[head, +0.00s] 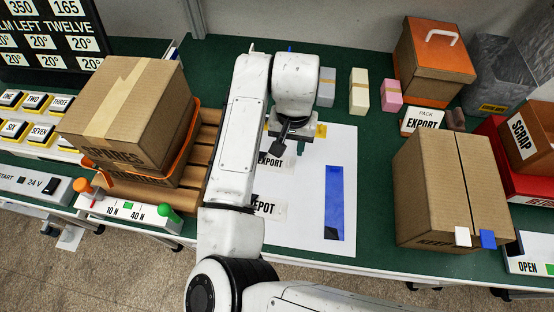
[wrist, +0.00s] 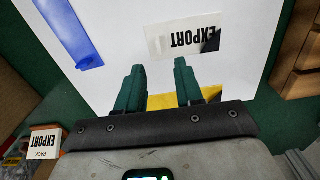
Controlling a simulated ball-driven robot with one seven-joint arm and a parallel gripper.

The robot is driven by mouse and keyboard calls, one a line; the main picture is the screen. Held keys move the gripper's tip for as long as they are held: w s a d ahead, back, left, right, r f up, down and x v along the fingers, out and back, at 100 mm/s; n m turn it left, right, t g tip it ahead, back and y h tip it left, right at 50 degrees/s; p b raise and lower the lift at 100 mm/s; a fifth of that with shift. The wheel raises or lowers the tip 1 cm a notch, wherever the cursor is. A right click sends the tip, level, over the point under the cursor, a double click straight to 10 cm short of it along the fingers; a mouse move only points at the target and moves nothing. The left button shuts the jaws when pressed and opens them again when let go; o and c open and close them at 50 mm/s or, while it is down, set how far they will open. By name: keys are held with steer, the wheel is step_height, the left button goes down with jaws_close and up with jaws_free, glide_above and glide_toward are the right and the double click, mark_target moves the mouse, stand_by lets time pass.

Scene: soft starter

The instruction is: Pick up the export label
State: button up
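The export label (head: 270,161) is a small white label with black EXPORT lettering, lying on a white sheet (head: 305,225). My arm covers part of it in the head view. In the wrist view the label (wrist: 172,40) appears upside down, just beyond my fingertips, with a dark shadow at its right end. My gripper (wrist: 155,70) has its two dark green fingers apart, with only the sheet and a yellow patch showing between them. In the head view my gripper (head: 281,148) is over the top part of the sheet, close to the label. Its height above the sheet is unclear.
A DEPOT label (head: 268,208) and a blue strip (head: 334,203) lie on the same sheet. A pallet with a SPARES box (head: 125,105) stands left. A KEEP box (head: 450,190) stands right. Small blocks (head: 359,92) and an export pack card (head: 422,120) sit behind.

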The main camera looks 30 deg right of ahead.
mark_target(290, 158)
step_height(290, 158, down, 5)
steer(key=shift+f+p, duration=0.1)
steer(key=shift+p, duration=0.4)
jaws_close()
